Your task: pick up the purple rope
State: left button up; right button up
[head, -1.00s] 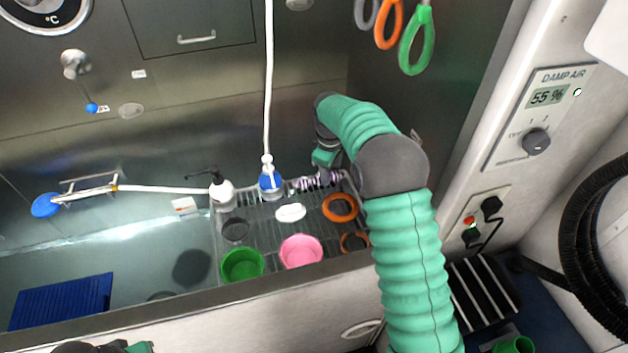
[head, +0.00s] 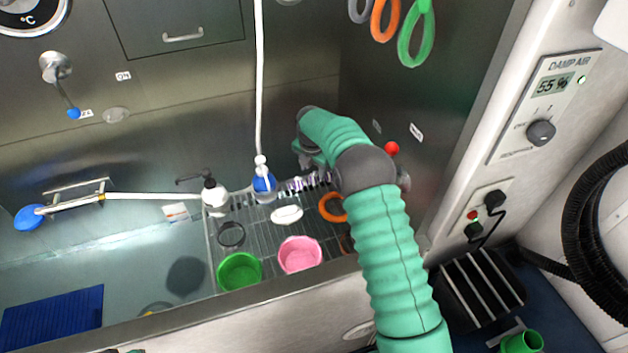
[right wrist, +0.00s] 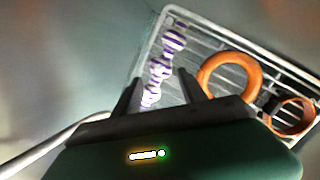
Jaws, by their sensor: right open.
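The purple rope (head: 312,182), striped purple and white, lies along the back of the wire rack in the head view, partly hidden by my right arm. In the right wrist view the rope (right wrist: 166,62) runs from between my fingertips up to the rack's far corner. My right gripper (right wrist: 160,88) is open, with one finger on each side of the rope's near end. I cannot tell whether they touch it. In the head view my right gripper (head: 305,158) is above and behind the rope, mostly hidden by its own arm. My left gripper is not visible.
The wire rack (head: 262,245) also holds an orange ring (head: 331,208), a pink bowl (head: 300,255), a green bowl (head: 240,271), a white oval piece (head: 287,215), a blue-and-white bottle (head: 263,184) and a pump bottle (head: 215,197). A steel wall rises behind and at the right.

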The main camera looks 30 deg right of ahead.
aim_at(315, 177)
jog(key=x, duration=0.5)
jog(key=shift+d+f, duration=0.2)
jog(key=shift+f, duration=0.2)
jog(key=shift+s, duration=0.1)
grip_shut()
